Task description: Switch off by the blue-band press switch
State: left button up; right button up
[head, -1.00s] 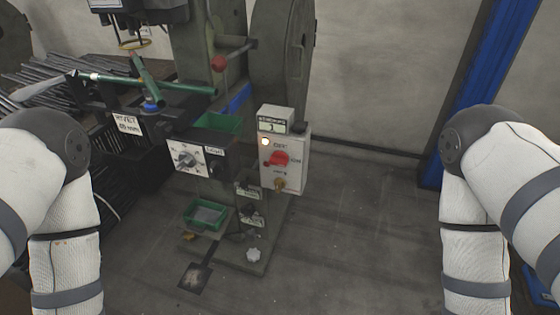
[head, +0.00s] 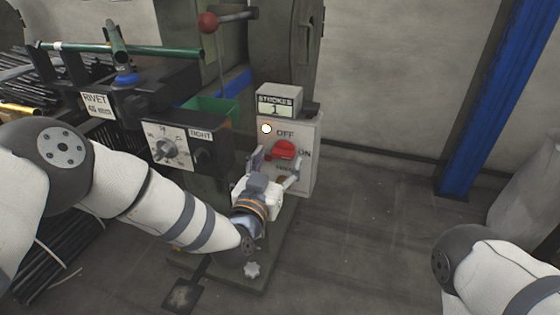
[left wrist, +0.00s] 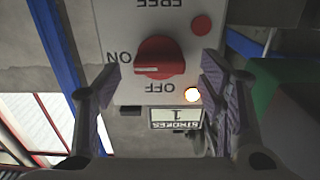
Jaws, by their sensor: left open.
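The red rotary switch (head: 284,150) sits on a grey switch box (head: 308,150) marked OFF and ON, at the press with a blue band (head: 236,84). In the left wrist view, upside down, the red knob (left wrist: 160,55) has a pale mark at its left end, towards ON. The lamp (head: 266,128) beside it glows. My left gripper (head: 277,165) is open in front of the box; in the left wrist view its fingers (left wrist: 161,75) stand either side of the knob, apart from it. My right gripper is out of view.
A STROKES counter (head: 279,101) reading 1 tops the box. A dial panel (head: 184,147) and a green bin (head: 212,109) are to its left. A red-ball lever (head: 208,22) is above. Floor (head: 370,230) at right is clear, with a blue post (head: 490,90) beyond.

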pick_arm(q)
jog(key=shift+x, duration=1)
jog(key=c, duration=1.2)
jog(key=shift+o, duration=0.2)
